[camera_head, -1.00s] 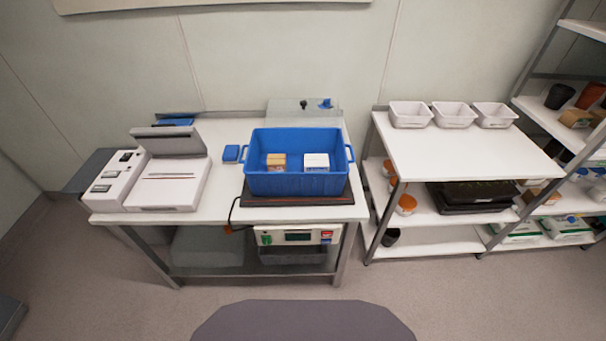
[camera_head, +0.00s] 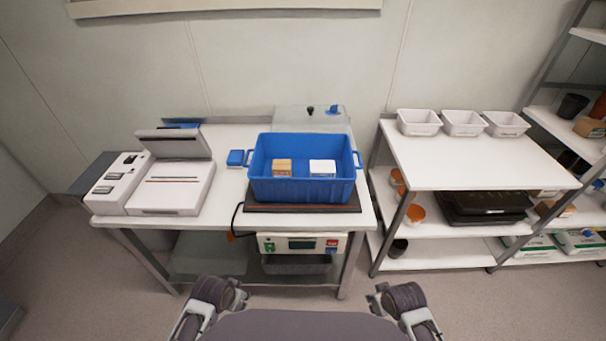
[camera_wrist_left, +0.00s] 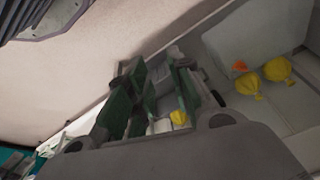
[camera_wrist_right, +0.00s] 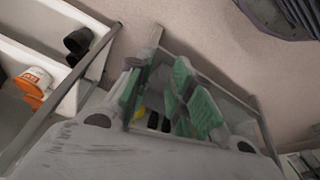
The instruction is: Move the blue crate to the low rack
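The blue crate (camera_head: 302,190) stands upright on a dark flat plate (camera_head: 300,208) on the white bench, with a handle at each short end. It holds a tan box (camera_head: 282,168) and a white box (camera_head: 322,168). The low rack (camera_head: 470,165) stands right of the bench, with a white top and shelves below. My arms show at the bottom edge of the head view, well short of the crate. In the left wrist view my left gripper (camera_wrist_left: 157,95) is open and empty. In the right wrist view my right gripper (camera_wrist_right: 160,92) is open and empty.
Three white trays (camera_head: 463,123) line the back of the rack's top; its front is clear. A white device (camera_head: 172,187) and a small blue item (camera_head: 235,158) are left of the crate. A taller shelf (camera_head: 575,125) stands at the far right.

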